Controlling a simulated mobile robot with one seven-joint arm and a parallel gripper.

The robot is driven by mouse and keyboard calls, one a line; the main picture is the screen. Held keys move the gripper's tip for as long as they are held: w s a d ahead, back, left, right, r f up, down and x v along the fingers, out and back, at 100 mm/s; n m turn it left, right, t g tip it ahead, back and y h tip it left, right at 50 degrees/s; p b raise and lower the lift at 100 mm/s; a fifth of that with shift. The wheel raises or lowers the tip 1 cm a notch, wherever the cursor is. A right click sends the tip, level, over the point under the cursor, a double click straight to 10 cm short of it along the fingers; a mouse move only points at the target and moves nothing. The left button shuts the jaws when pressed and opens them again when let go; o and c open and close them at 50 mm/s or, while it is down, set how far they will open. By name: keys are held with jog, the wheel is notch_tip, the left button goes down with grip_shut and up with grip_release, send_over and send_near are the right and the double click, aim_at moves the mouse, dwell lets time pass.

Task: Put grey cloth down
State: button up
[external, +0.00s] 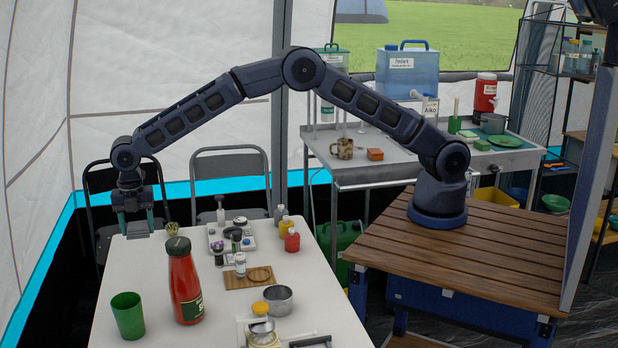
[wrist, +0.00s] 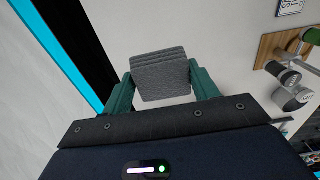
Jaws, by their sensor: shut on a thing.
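My gripper (external: 137,222) is at the far left end of the white table (external: 120,265), pointing down, with its green fingers low over the table's far left corner. In the wrist view, my gripper (wrist: 162,88) is shut on the grey cloth (wrist: 163,75), a folded, ribbed piece held between the two green fingers. The cloth also shows as a small grey patch between the fingers in the external view (external: 137,229). Whether the cloth touches the table top cannot be told.
A red bottle (external: 185,280) and a green cup (external: 128,315) stand on the table nearer the camera. A grey tray (external: 232,236) with several small items lies right of my gripper. Two chairs (external: 229,162) stand behind the table. White table top around my gripper is clear.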

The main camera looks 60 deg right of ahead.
aim_at(146, 274)
notch_tip(146, 274, down, 13)
jog(key=shift+r, duration=0.15)
dwell(0.4)
jog(key=o, duration=0.9)
jog(key=shift+o, duration=0.2)
notch_tip(146, 274, up, 12)
jog(key=shift+r, duration=0.1)
